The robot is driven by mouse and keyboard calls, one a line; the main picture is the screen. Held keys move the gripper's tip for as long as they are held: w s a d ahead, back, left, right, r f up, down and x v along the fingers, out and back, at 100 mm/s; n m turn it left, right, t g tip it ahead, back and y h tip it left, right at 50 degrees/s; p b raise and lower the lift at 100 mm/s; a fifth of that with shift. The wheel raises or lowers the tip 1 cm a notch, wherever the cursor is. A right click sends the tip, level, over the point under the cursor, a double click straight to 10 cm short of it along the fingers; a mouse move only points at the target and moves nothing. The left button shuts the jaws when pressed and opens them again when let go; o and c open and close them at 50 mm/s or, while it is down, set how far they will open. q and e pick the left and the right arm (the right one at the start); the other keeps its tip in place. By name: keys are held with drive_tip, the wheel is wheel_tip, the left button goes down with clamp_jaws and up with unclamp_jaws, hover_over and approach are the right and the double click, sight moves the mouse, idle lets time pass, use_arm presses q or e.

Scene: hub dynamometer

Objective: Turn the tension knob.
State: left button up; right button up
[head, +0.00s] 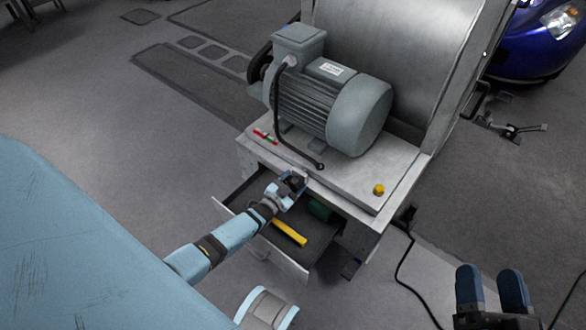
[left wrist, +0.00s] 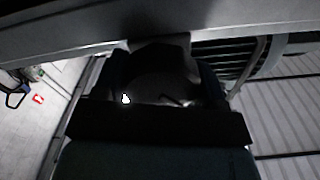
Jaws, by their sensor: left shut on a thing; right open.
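My left gripper (head: 294,182) reaches the front edge of the grey machine bench, just above an open drawer. In the left wrist view its two dark fingers are closed on a dark rounded thing, which I take for the tension knob (left wrist: 163,58), under the bench's edge. The knob is mostly hidden by the gripper and in shadow, so its turn angle cannot be read. My right gripper (head: 492,288) is open and empty at the lower right, away from the bench, with two blue fingers apart.
A grey motor (head: 335,105) stands on the bench top (head: 340,178), with a black cable beside it. A yellow button (head: 379,189) sits at the right front. The open drawer (head: 262,238) holds a yellow bar (head: 289,233) and a green thing (head: 319,209). A black cable lies on the floor at right.

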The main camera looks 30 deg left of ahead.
use_arm(q)
drive_tip(key=m, duration=0.4)
drive_tip(key=shift+f, duration=0.1)
drive_tip(key=shift+d+m+b, duration=0.1)
drive_tip(key=shift+m+b, duration=0.2)
drive_tip(key=shift+m, duration=1)
use_arm(e)
drive_tip(key=shift+f+g, duration=0.3)
drive_tip(key=shift+f, duration=0.1)
drive_tip(key=shift+w, duration=0.1)
drive_tip(key=shift+f, duration=0.1)
use_arm(q)
drive_tip(key=o, duration=0.9)
use_arm(e)
drive_tip(key=shift+f, duration=0.15)
use_arm(q)
drive_tip(key=shift+s, duration=0.1)
drive_tip(key=s, duration=0.2)
drive_tip(key=s+p, duration=0.1)
drive_tip(key=s, duration=0.2)
drive_tip(key=s+p, duration=0.1)
drive_tip(key=s, duration=0.1)
drive_tip(key=shift+s+a, duration=0.2)
drive_tip(key=shift+a, duration=0.05)
use_arm(e)
drive_tip(key=r, duration=0.2)
drive_tip(key=r+t, duration=0.1)
drive_tip(key=shift+s+d+r, duration=0.15)
drive_tip(key=shift+s+r, duration=0.05)
drive_tip(key=shift+r, duration=0.15)
